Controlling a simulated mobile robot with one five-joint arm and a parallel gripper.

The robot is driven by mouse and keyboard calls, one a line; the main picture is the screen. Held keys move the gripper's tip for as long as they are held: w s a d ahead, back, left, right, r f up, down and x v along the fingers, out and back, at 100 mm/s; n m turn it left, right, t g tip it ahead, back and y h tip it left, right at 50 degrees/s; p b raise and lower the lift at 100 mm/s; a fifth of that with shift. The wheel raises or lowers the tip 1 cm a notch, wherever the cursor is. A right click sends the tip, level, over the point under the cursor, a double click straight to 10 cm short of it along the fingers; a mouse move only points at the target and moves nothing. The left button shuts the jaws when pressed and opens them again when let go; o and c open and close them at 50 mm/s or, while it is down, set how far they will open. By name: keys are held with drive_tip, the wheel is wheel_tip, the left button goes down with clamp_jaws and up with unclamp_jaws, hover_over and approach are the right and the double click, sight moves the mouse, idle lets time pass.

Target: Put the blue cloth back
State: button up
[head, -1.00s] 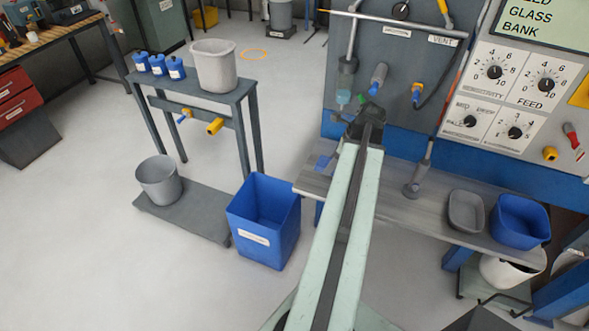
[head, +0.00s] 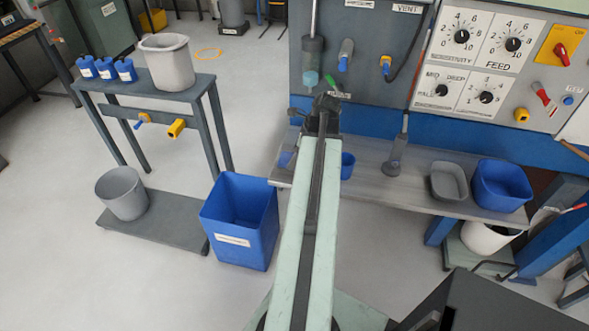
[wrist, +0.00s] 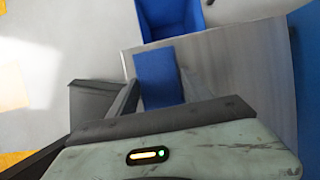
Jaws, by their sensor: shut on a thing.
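The blue cloth (wrist: 158,72) shows in the wrist view as a flat blue strip between the two fingers of my gripper (wrist: 160,88). The gripper is shut on it, over the grey bench surface. In the head view my gripper (head: 320,112) is at the far end of my arm, in front of the machine panel. A small blue patch (head: 286,160) just left of the arm, at the bench's left end, appears to be the cloth. My arm hides part of the bench, and I cannot tell whether the cloth touches it.
The grey bench (head: 375,185) holds a grey tray (head: 448,182), a blue tub (head: 501,186) and a small blue item (head: 347,166). A blue bin (head: 240,238) stands on the floor left of my arm. A grey stand (head: 150,84) holds a bucket (head: 167,62).

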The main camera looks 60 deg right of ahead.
wheel_tip(320, 180, down, 4)
drive_tip(key=b, duration=0.2)
drive_tip(key=shift+r+b, duration=0.25)
drive_tip(key=shift+b, duration=0.15)
drive_tip(key=shift+f, duration=0.1)
drive_tip(key=shift+c, duration=0.6)
drive_tip(key=shift+s+r, duration=0.1)
drive_tip(key=shift+r, duration=0.1)
drive_tip(key=o, duration=1.3)
drive_tip(key=shift+r, duration=0.1)
drive_tip(key=p+v, duration=1.1)
drive_tip(key=v, duration=0.1)
drive_tip(key=shift+r, duration=0.1)
drive_tip(key=shift+f, duration=0.2)
